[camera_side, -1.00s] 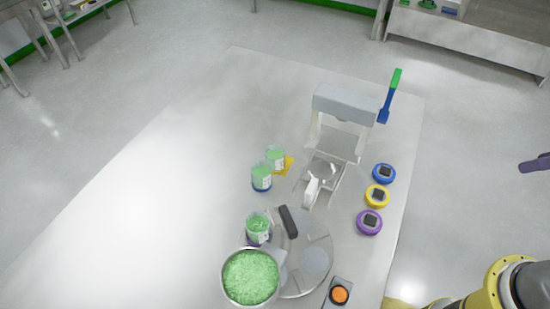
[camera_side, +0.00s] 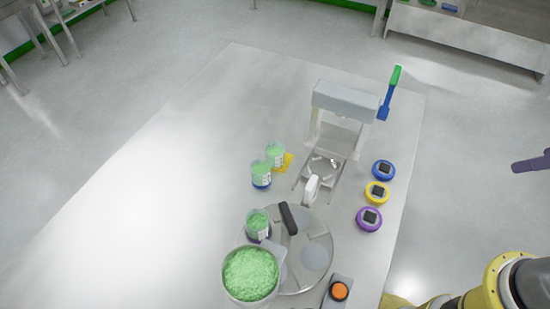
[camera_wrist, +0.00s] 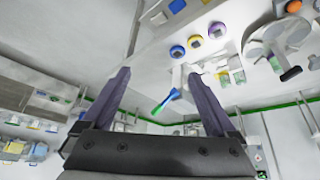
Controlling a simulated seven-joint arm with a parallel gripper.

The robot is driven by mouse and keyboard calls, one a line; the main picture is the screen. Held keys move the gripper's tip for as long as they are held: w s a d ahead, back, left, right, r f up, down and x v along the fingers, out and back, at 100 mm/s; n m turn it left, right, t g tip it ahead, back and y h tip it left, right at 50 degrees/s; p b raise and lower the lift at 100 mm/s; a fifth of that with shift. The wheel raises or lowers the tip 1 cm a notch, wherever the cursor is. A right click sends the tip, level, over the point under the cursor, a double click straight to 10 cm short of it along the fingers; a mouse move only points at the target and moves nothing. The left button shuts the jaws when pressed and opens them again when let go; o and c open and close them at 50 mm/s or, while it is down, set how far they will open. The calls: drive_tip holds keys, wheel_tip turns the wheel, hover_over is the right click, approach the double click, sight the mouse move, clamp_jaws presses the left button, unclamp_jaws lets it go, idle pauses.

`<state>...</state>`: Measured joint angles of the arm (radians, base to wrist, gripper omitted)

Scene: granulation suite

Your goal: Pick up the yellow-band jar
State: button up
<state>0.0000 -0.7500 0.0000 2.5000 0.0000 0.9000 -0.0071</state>
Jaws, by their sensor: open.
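The yellow-band jar (camera_side: 275,152) stands on the table, a clear jar of green granules with a yellow patch at its lower right. The blue-band jar (camera_side: 261,175) stands just in front of it and partly hides its base. In the side view one purple finger (camera_side: 530,165) shows at the right edge, off the table and far from the jars. The jars are small in the wrist view.
Blue (camera_side: 384,170), yellow (camera_side: 377,194) and purple (camera_side: 369,219) round discs line the table's right side. A grey stand (camera_side: 345,97), a blue-green tool (camera_side: 390,92), a bowl of granules (camera_side: 250,275) and an orange button (camera_side: 339,291) surround the jars. The table's left half is clear.

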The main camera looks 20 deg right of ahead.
drive_tip(key=w+a+r+n+y, duration=0.1)
drive_tip(key=w+a+r+n, duration=0.3)
drive_tip(key=w+r+n, duration=0.8)
drive_tip(key=w+a+n+g+y, duration=0.1)
drive_tip(key=w+a+n, duration=0.2)
drive_tip(key=w+a, duration=0.35)
drive_tip(key=w+a+n+g, duration=0.1)
drive_tip(key=w+a+n, duration=0.15)
drive_tip(key=w, duration=0.65)
drive_tip(key=n+g, duration=0.4)
hover_over(275, 156)
drive_tip(key=w+d, duration=0.2)
drive_tip(key=w, duration=0.1)
wheel_tip(275, 156, down, 24)
drive_tip(key=f, duration=0.2)
drive_tip(key=a+f, duration=0.1)
drive_tip(key=f, duration=0.4)
drive_tip(key=shift+a+f, duration=0.1)
drive_tip(key=shift+a, duration=0.05)
drive_tip(key=shift+s+f, duration=0.25)
drive_tip(key=shift+f, duration=1.35)
drive_tip(key=shift+s+f, duration=0.2)
drive_tip(key=shift+f, duration=1.35)
clamp_jaws()
